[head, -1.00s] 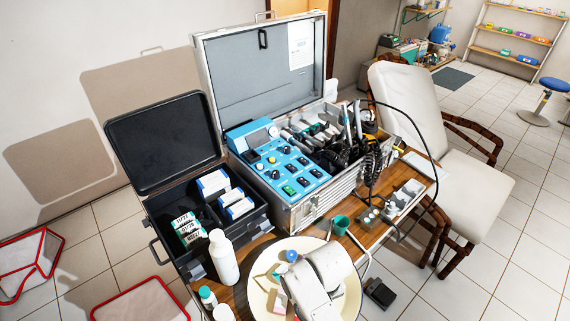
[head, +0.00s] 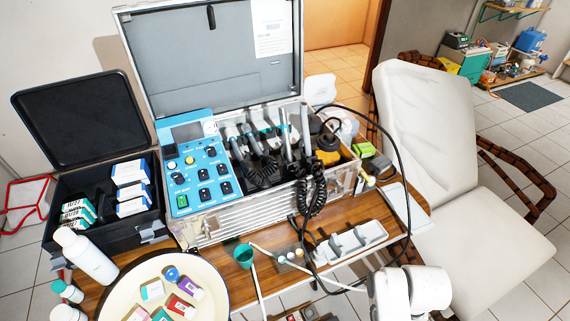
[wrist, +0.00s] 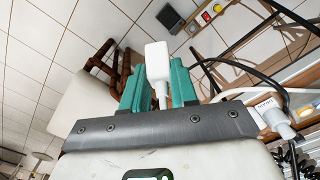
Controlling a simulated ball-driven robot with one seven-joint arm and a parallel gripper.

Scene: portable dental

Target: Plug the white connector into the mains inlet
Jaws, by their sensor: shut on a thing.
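The white connector (wrist: 157,62) is a small rounded block with a thin white neck, seen in the wrist view. My gripper (wrist: 158,85) has green fingers on a dark bar and is shut on the connector, one finger on each side. The connector is in the air with tiled floor behind it. The mains inlet cannot be made out for certain. A white label with dark print (wrist: 266,104) is at the right of the wrist view, beside a pale round fitting (wrist: 281,124).
The open metal case (head: 255,217) with its blue panel (head: 198,165) stands on the wooden table (head: 425,207). A black cable (head: 402,165) loops over its right side. A white chair (head: 425,120) stands right.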

